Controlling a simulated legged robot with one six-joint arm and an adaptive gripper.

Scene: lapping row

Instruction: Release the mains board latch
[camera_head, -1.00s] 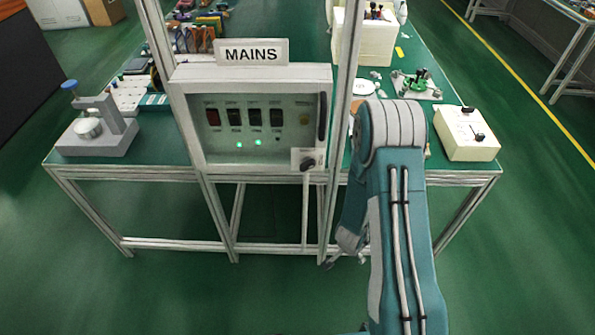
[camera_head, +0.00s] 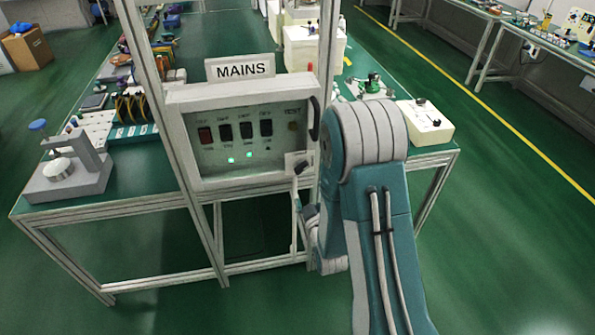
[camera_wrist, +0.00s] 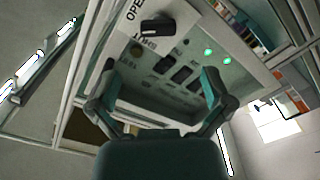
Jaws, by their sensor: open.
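The mains board (camera_head: 247,126) is a pale box with a clear front under a MAINS sign (camera_head: 239,68). Its black latch knob (camera_head: 301,167) sits on a white plate at the lower right corner. In the wrist view the latch knob (camera_wrist: 157,25) lies beside the lettering "OPEN", near the top. My gripper (camera_wrist: 158,92) is open and empty, its fingers spread in front of the board and apart from the knob. In the head view my arm hides most of the gripper, just below and right of the latch.
Black switches (camera_head: 245,130), a red switch (camera_head: 205,135) and two green lights (camera_head: 240,157) show on the board. Aluminium posts (camera_head: 170,120) flank it. A grey gauge stand (camera_head: 70,170) is on the bench at left, a cream box (camera_head: 425,121) at right. Green floor is clear in front.

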